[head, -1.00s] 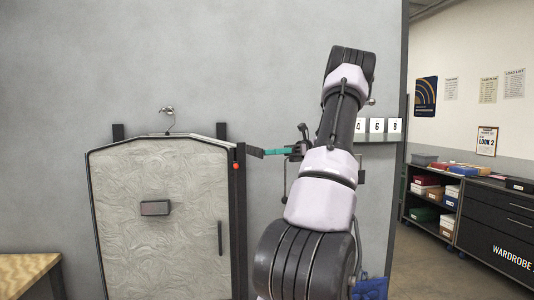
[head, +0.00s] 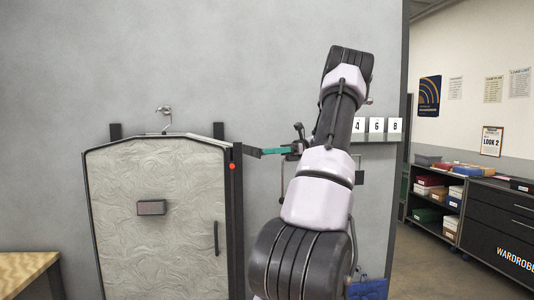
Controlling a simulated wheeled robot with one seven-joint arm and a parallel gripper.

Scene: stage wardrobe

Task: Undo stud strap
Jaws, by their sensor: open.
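A grey patterned panel (head: 175,245) with a dark frame stands against the wall at left, its front facing me. A red round stud (head: 232,167) sits on the frame's right upright. A dark strap (head: 248,151) with a teal part (head: 276,151) reaches right from the top of that upright toward my gripper (head: 298,148). My gripper is small in view and partly hidden by my arm. Whether its fingers touch the strap's teal end cannot be told.
A small shelf (head: 385,138) with cards numbered 4, 6 and 8 is on the wall behind my arm. A wooden table (head: 25,268) is at lower left. A black storage unit (head: 497,225) with boxes stands at right, beyond open floor.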

